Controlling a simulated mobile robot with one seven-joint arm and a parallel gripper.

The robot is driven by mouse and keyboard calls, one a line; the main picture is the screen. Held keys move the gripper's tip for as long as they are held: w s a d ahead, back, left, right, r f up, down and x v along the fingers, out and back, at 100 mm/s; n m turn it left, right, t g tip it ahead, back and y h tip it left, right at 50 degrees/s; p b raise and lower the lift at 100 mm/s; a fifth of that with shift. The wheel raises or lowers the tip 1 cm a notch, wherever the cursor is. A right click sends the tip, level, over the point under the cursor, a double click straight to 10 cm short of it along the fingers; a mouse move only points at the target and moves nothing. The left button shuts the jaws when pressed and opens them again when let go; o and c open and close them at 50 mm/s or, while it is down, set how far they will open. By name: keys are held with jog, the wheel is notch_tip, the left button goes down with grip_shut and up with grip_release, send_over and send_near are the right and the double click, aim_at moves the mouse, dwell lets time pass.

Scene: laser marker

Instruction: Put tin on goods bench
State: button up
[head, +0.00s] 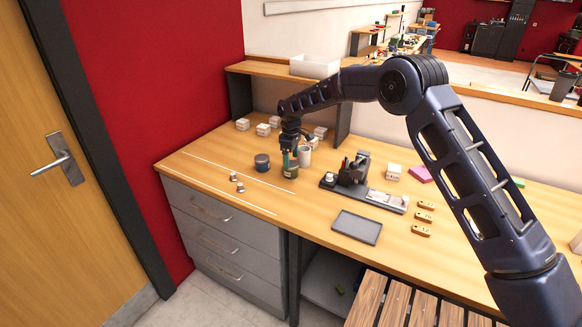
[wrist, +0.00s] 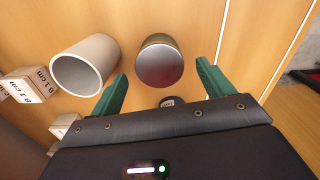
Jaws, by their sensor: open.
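A dark green tin (head: 290,172) with a pale band stands on the wooden bench (head: 215,150) in the head view. My gripper (head: 291,159) is just above it, pointing down. In the wrist view a tin with a silvery lid (wrist: 159,66) shows between and beyond the green fingertips of my gripper (wrist: 163,72), which are open and apart from each other. I cannot tell how far below the fingertips it is. A second, dark blue tin (head: 262,163) stands to the left. I cannot tell which surface is the goods bench.
A white cup (head: 304,156) stands close to the right of the gripper, also in the wrist view (wrist: 84,66). White blocks (head: 263,129) sit behind. The marker device (head: 352,172) and a grey tray (head: 357,227) are to the right.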

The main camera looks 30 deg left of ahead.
aim_at(291, 164)
jog(key=shift+r, duration=3.2)
